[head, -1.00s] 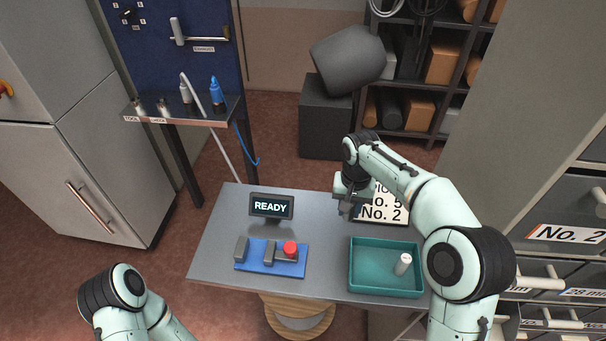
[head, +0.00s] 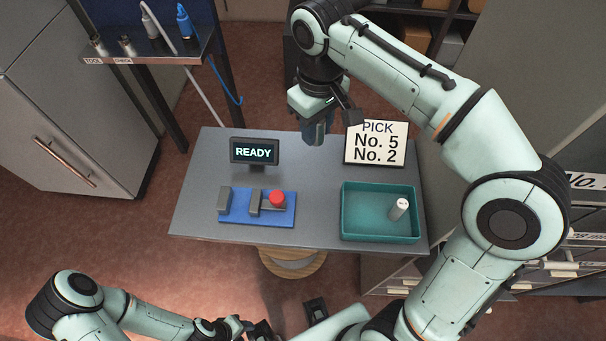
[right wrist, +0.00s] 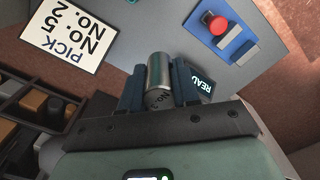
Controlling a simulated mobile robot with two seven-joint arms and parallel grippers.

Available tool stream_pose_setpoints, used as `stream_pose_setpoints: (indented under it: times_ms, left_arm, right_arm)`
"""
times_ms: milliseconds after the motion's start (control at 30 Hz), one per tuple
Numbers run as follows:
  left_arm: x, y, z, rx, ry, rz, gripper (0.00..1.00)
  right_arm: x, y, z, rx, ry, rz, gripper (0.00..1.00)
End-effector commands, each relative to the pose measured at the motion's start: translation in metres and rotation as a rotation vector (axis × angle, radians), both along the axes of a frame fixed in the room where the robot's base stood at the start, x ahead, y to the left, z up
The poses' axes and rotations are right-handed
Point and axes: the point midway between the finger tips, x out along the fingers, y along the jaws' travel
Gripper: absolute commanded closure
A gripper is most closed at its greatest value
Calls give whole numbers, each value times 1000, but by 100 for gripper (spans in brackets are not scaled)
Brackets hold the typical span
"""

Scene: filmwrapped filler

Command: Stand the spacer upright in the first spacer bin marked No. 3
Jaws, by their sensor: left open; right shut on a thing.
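My right gripper (head: 320,132) is over the table's back edge, left of the sign. In the right wrist view its dark blue fingers (right wrist: 160,90) are shut on a grey metal cylinder (right wrist: 159,70), whose lower part bears a "No." label with a numeral I cannot read surely. The fingers mostly hide it in the head view. A white cylinder (head: 399,208) with a small dark mark leans in the teal tray (head: 350,232). My left gripper (head: 290,323) is open and low at the bottom edge, partly cut off. No bin marked No. 3 is legible.
The grey table (head: 200,208) holds a READY display (head: 254,152), a blue fixture (head: 240,207) with a red knob (head: 277,198), and a sign (head: 376,143) reading PICK No. 5 No. 2. Drawers (head: 585,225) stand at right. The table's middle is clear.

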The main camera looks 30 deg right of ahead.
Motion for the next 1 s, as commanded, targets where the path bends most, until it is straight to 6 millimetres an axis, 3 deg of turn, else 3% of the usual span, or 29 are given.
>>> stream_pose_setpoints:
  times_ms: [33,100,400,667,833,1000]
  left_arm:
    - [-4,0,-8,0,5,1,57]
    - [-6,0,-14,0,7,0,57]
    - [-12,0,-29,0,14,1,57]
    - [-13,0,-32,0,15,0,57]
    - [-14,0,-37,0,17,0,57]
    - [-15,0,-38,0,17,1,57]
  right_arm:
    - [-1,-1,-19,-2,7,-2,100]
    - [-1,-1,-39,0,6,-3,100]
    - [0,0,-111,0,3,-5,100]
    - [0,0,-136,1,2,-4,100]
    - [0,0,-162,-1,3,-3,100]
    - [0,0,-172,0,-1,-4,100]
